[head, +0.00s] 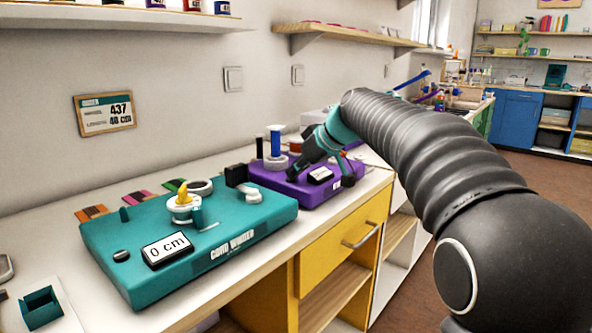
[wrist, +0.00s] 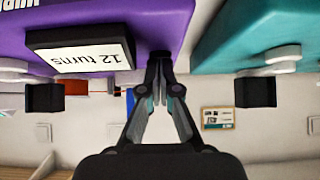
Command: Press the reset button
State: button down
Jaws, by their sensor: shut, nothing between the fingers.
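The purple board (head: 330,193) stands on the counter behind the teal board. It also fills the upper left of the wrist view (wrist: 100,18), which looks upside down. Its display (wrist: 80,52) reads "12 turns". A small dark button (wrist: 160,54) sits beside the display on the purple board. My gripper (wrist: 160,66) is shut and empty, with its fingertips at this button in the picture; I cannot tell whether they touch it. In the head view my gripper (head: 284,168) reaches down over the purple board, and its fingers hide the button.
The teal cord winder board (head: 205,250) stands in front, with a display (head: 167,249) reading "0 cm" and a dark button (head: 122,256). A wall card (head: 105,113) reads 437 and 48 cm.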

jog(key=shift+f+b, duration=0.55)
jog(key=shift+f, duration=0.45)
notch_tip(320, 180, up, 6)
jog(key=p, duration=0.4)
jog(key=shift+s+d, duration=0.1)
jog(key=v, duration=0.9)
jog(key=shift+s+d+b, duration=0.15)
jog(key=shift+d+b, duration=0.1)
jog(key=shift+b, duration=0.2)
